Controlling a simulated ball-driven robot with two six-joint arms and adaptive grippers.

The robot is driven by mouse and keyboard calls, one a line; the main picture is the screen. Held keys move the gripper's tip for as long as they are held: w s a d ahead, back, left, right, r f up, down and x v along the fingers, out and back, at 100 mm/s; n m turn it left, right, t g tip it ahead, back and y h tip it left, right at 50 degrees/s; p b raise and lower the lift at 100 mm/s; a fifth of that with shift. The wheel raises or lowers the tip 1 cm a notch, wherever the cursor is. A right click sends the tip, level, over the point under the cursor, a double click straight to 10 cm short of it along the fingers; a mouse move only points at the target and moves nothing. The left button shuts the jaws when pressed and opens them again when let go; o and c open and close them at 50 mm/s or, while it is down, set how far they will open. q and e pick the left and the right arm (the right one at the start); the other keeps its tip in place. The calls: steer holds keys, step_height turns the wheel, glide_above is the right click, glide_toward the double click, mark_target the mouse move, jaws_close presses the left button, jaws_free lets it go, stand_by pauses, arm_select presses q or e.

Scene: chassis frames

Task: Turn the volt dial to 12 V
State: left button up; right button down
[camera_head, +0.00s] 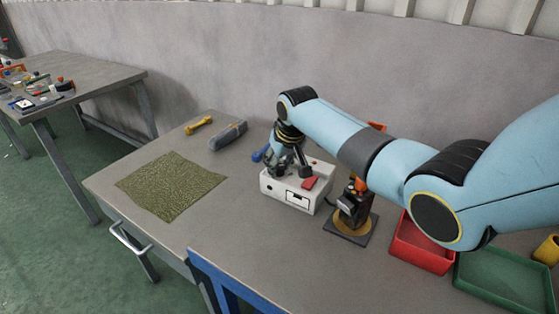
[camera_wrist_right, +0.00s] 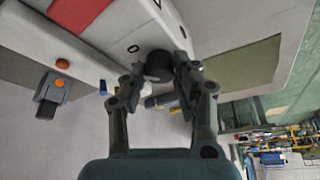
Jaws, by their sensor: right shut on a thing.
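A white box with a red patch on top (camera_head: 288,193) stands on the table, right of the middle in the head view. It also shows in the right wrist view (camera_wrist_right: 105,28). A dark round dial (camera_wrist_right: 159,65) is on the box, between the fingertips in the wrist view; my gripper covers it in the head view. My right gripper (camera_head: 291,168) comes down over the box and is shut on the dial. The dial's pointer and scale cannot be read; only a small dark mark shows nearby. My left gripper is not in view.
A dark device on a base plate (camera_head: 361,231) stands close right of the box. A red tray (camera_head: 421,251) and a green tray (camera_head: 500,281) lie further right. A grey roll (camera_head: 228,136), a yellow tool (camera_head: 199,125) and a green mat (camera_head: 170,186) lie left.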

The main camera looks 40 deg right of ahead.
steer(key=shift+d+r+n+y, duration=0.1)
steer(key=shift+n+y, duration=0.2)
steer(key=shift+n, duration=0.6)
steer(key=shift+n+y, duration=0.4)
steer(key=shift+n, duration=0.5)
steer(key=n+y, duration=0.1)
steer(key=n, duration=0.1)
steer(key=shift+d+n, duration=0.1)
steer(key=shift+n, duration=0.2)
steer(key=shift+n+g+y+b, duration=0.3)
steer(key=shift+n+y+b, duration=0.2)
steer(key=shift+n+b, duration=0.65)
steer(key=shift+n, duration=0.45)
steer(key=c, duration=1)
jaws_free()
steer(key=shift+w, duration=0.1)
